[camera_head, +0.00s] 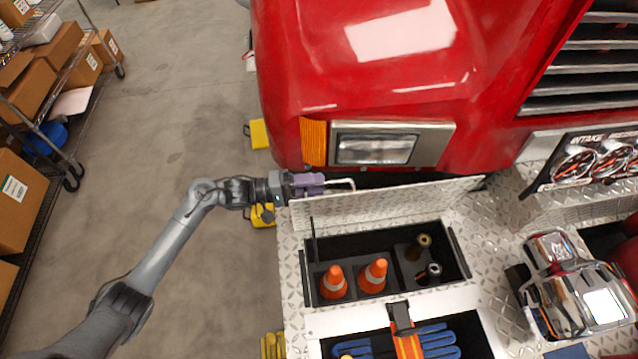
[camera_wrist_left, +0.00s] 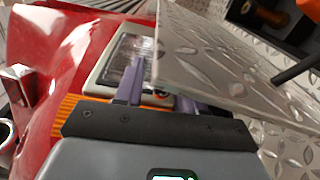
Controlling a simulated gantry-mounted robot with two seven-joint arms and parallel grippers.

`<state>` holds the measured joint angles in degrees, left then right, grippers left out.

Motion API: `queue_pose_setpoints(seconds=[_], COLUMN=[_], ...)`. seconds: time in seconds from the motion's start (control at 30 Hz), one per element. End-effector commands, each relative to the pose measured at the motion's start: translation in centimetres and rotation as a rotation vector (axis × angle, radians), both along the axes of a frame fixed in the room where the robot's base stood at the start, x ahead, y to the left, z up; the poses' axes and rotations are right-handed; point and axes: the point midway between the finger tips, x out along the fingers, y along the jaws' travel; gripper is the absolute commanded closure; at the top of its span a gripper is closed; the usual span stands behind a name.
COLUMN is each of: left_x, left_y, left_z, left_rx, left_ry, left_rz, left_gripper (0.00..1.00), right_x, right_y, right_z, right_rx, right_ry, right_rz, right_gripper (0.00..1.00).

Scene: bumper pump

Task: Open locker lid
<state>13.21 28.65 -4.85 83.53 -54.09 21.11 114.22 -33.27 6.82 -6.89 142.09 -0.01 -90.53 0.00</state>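The locker lid (camera_head: 390,203) is a diamond-plate panel standing raised along the back edge of the open locker (camera_head: 330,252), on the side toward the red truck. My left gripper (camera_head: 322,184) is behind the lid's upper left end, between it and the truck. In the left wrist view the gripper (camera_wrist_left: 158,98) has its purple fingers apart, and the lid (camera_wrist_left: 225,60) passes in front of the right finger and hides part of it. No firm hold shows; whether a finger touches the lid cannot be told. My right gripper is not in view.
Two orange cones (camera_head: 374,276) and two dark cylinders stand in the locker. A compartment with blue gloves (camera_head: 438,340) is in front. A chrome-and-red device (camera_head: 572,285) sits to the right. The truck's headlight (camera_head: 375,149) is close behind the gripper.

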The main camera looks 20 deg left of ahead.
Motion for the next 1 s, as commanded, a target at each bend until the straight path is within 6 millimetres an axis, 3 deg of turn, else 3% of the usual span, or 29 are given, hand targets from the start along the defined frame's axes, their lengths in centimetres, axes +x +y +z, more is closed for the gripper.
queue_pose_setpoints(seconds=[0.2,0.5,0.53,0.77,1.0], left_x=[0.78,0.86,0.86,0.84,0.87], left_y=[-1.23,-1.38,-1.38,-1.37,-1.37], left_z=[0.02,0.02,0.01,0.06,0.21], left_rx=[0.001,0.001,0.001,0.000,-0.001], left_ry=[-0.001,-0.001,-0.001,-0.001,-0.004], left_rz=[0.000,0.000,0.000,0.000,-0.001], left_gripper=[0.61,0.61,0.62,0.98,1.00], right_x=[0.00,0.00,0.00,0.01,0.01], right_y=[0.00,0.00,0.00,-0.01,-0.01], right_z=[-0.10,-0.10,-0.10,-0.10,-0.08], right_rx=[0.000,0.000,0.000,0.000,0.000], right_ry=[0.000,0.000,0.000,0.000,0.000], right_rz=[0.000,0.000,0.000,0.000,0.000], right_gripper=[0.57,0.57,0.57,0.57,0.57])
